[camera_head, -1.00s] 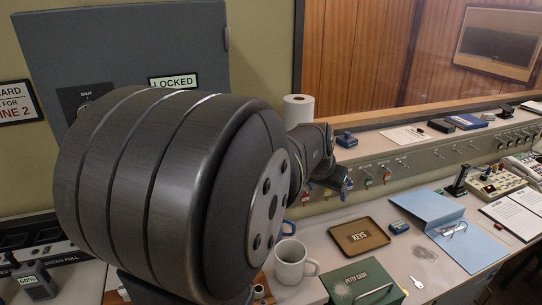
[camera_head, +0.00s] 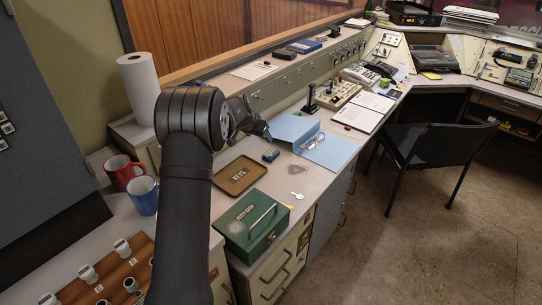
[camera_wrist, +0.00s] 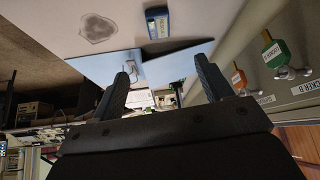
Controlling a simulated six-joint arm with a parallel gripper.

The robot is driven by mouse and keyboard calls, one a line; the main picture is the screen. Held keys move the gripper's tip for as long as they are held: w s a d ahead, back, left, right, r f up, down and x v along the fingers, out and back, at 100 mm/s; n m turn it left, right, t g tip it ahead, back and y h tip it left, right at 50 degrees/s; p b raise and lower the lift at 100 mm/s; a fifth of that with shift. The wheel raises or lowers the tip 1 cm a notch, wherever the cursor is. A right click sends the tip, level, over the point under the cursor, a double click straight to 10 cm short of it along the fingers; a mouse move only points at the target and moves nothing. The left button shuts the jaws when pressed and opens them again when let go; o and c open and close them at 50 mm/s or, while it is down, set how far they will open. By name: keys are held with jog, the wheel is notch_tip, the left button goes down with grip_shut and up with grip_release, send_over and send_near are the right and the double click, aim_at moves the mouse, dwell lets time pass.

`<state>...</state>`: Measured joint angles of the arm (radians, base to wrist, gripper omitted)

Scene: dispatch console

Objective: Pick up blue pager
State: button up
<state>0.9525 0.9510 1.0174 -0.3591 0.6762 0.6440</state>
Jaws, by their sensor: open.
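The blue pager (camera_head: 271,155) is a small dark blue box with a light display. It lies on the desk between the brown KEYS tray (camera_head: 228,187) and the open blue folder (camera_head: 325,153). In the wrist view it shows near the top (camera_wrist: 158,24), beyond my fingertips. My gripper (camera_head: 264,129) is above the desk near the back panel, a little behind the pager and apart from it. In the wrist view my two gripper fingers (camera_wrist: 161,74) are spread with nothing between them.
A green petty cash box (camera_head: 251,224) stands in front of the tray. A key (camera_head: 297,195) and a greyish stain (camera_head: 298,169) are on the desktop near the pager. Red (camera_head: 122,172) and blue (camera_head: 144,195) mugs stand at left. The switch panel (camera_head: 290,79) runs behind.

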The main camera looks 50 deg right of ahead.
aim_at(271, 153)
jog(key=x, duration=1.7)
jog(key=shift+s+d+f, duration=0.1)
jog(key=shift+d+f, duration=0.05)
jog(key=shift+f, duration=0.15)
jog(key=c, duration=1.2)
